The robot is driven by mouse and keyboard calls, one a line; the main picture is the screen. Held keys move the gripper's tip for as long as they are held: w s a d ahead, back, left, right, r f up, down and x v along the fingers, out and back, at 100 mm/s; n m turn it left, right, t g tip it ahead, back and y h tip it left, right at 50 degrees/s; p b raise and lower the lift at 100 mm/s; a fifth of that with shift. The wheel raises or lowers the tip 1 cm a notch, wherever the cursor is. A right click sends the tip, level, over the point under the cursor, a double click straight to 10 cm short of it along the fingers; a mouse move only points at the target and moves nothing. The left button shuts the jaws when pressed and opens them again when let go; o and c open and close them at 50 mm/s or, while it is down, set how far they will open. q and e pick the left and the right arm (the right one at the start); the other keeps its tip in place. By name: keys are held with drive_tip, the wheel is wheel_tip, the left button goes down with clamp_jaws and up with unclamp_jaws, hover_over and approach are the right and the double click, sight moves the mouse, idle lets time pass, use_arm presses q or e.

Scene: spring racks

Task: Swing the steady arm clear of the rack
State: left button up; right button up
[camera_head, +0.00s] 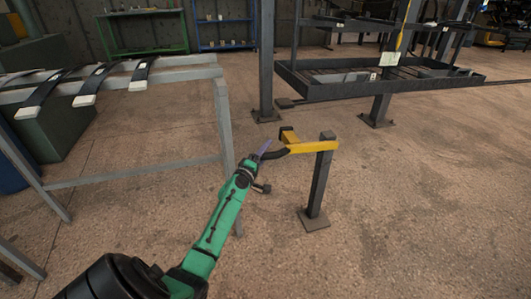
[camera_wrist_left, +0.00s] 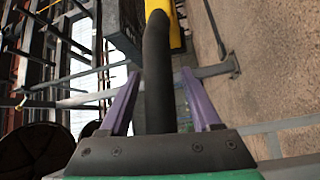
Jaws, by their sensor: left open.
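The steady arm (camera_head: 312,147) is a yellow bar on top of a dark upright post (camera_head: 319,185). It reaches left from the post and ends in a curved black handle (camera_head: 275,154). My left gripper (camera_head: 264,149) is at the handle's free end. In the left wrist view, my open purple fingers (camera_wrist_left: 160,78) stand on either side of the black handle (camera_wrist_left: 157,50), with a gap visible on both sides. The yellow bar (camera_wrist_left: 175,28) shows beyond it. My right gripper is not in view.
A grey rack (camera_head: 226,125) holding several dark leaf springs (camera_head: 92,84) stands at left, close to my left arm. A dark rack with a shallow tray (camera_head: 350,88) stands behind the post. Bare floor is free right of the post and in front.

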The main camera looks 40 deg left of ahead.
use_arm(q)
clamp_jaws()
drive_tip(key=shift+f, duration=0.1)
idle(1.2)
